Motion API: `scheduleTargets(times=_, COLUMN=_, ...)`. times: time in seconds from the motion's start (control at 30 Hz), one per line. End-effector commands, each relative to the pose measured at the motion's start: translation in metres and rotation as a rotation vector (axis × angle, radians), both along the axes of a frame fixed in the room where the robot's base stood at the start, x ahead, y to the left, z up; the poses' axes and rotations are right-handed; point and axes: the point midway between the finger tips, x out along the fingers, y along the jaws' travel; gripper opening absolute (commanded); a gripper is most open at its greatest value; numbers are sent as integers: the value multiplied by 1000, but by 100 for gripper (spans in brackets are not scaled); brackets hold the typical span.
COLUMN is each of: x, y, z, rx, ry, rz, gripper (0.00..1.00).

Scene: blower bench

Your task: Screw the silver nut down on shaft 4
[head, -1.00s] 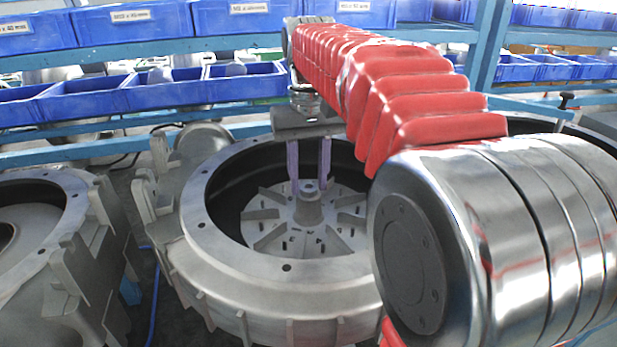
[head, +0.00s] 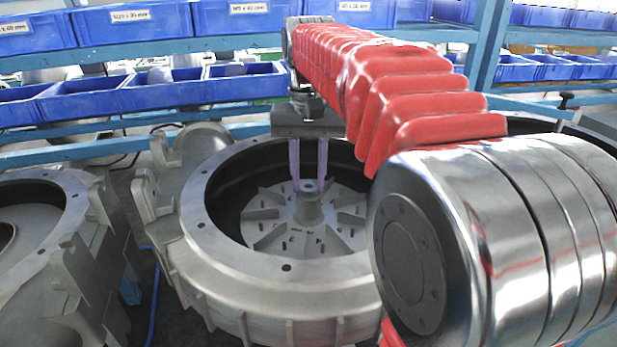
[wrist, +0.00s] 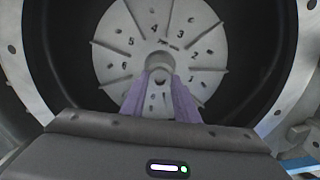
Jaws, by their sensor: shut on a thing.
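The round housing (head: 200,225) is open at the top and holds a grey bladed wheel (head: 270,238) with a raised central hub (head: 308,212). My gripper (head: 308,185) points straight down over this hub, its two purple fingers on either side of the hub top. The fingers are shut on the silver nut (head: 309,185), which sits at the hub top and is small and hard to tell from the hub. In the wrist view, the fingertips (wrist: 160,80) flank the hub centre; the wheel (wrist: 125,45) carries printed numbers, 4 among them. The nut's threads are hidden.
Another open housing (head: 25,195) stands at the left. The housing's raised rim surrounds my fingers, with dark free room between wheel and wall. Blue bins (head: 150,90) on blue shelf rails (head: 110,150) stand behind.

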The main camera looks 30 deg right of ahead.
Motion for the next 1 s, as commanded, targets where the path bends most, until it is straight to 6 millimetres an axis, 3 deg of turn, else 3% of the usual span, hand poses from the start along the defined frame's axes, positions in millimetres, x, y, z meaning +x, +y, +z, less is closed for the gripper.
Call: scheduleTargets(times=1.0, x=0, y=1, z=-1, rx=2, ry=1, rz=-777, gripper=3)
